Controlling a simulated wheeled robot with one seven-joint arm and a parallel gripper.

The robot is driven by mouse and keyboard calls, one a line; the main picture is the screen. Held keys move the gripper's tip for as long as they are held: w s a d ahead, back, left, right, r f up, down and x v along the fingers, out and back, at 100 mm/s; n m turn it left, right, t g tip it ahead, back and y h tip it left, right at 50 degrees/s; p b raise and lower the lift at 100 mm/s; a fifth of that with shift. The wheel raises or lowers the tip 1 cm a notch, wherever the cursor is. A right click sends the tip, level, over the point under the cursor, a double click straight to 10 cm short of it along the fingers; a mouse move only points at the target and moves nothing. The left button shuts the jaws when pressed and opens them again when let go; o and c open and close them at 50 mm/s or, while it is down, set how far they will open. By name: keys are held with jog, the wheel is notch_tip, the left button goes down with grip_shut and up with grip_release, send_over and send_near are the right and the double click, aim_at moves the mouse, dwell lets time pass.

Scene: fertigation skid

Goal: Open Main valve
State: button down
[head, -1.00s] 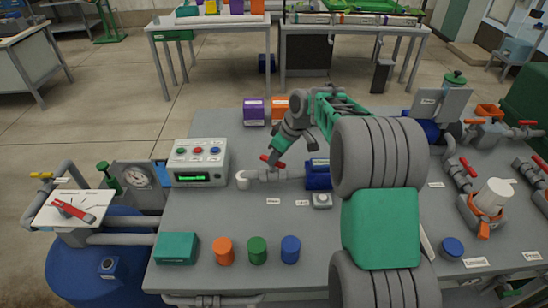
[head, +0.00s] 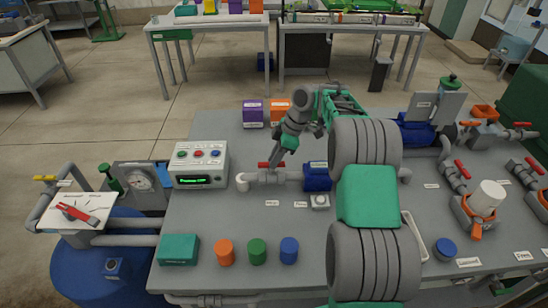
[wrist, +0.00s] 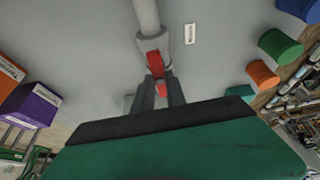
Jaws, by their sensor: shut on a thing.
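The valve with a red handle (head: 265,165) sits on a short grey pipe between a white elbow (head: 242,181) and a blue pump (head: 317,178). Its handle lies roughly along the pipe. My gripper (head: 274,165) reaches down from above and is shut on the handle. In the wrist view my gripper (wrist: 161,93) has its two grey fingers around the end of the red handle (wrist: 155,63). A small label (wrist: 190,34) lies on the table beside the pipe, its text too small to read surely. The fingers partly hide the valve body.
A control box (head: 201,165) with three buttons and a lit display stands left of the valve. Purple (head: 253,113) and orange (head: 279,110) boxes stand behind. Orange, green and blue cylinders (head: 257,251) stand in front. Other red-handled valves (head: 462,168) are at right.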

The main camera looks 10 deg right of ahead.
dwell(0.3)
jog(key=c, duration=1.4)
grip_release()
jog(key=shift+o, duration=0.2)
jog(key=p+v, duration=0.2)
jog(key=v, duration=0.5)
jog(key=shift+d+r, duration=0.15)
jog(key=shift+r, duration=0.25)
